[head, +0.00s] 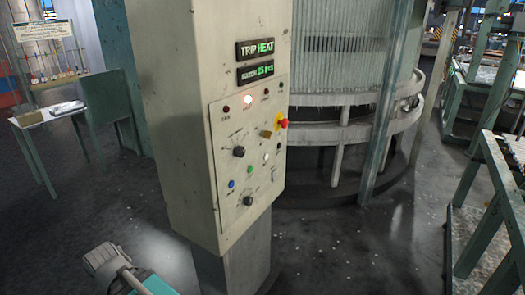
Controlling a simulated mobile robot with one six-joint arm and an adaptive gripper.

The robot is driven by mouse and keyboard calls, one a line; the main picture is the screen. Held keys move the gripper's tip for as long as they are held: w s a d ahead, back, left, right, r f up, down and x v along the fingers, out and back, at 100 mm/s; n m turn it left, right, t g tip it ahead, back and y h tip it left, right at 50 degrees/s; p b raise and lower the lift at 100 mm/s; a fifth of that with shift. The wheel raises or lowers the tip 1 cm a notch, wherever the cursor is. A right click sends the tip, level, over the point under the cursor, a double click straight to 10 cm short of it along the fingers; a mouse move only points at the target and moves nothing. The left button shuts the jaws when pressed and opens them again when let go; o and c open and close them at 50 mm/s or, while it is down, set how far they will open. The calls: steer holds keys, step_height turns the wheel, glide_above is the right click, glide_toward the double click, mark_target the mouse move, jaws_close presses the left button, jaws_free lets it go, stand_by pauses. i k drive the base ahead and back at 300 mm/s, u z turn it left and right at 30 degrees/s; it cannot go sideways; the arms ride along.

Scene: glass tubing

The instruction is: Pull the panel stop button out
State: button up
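The panel stop button (283,123) is a red button on a yellow base, at the right edge of the sloping control panel (222,160). It projects from the panel face; whether it is pressed in or out is too small to tell. The panel is on the front of a tall cream cabinet (172,75) on a grey pedestal. Two displays above read "TRIP HEAT" (255,48) and a dimmer line ending in about "25 psi" (256,71).
A small brass-coloured part (267,133) sits just left of the button, among several knobs and lamps. A railed round machine (345,128) stands behind the cabinet. A green table (48,115) is at left, a green frame (492,215) at right. Floor (350,240) at front right is open.

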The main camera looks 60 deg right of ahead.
mark_target(284, 123)
steer(key=z, duration=1.65)
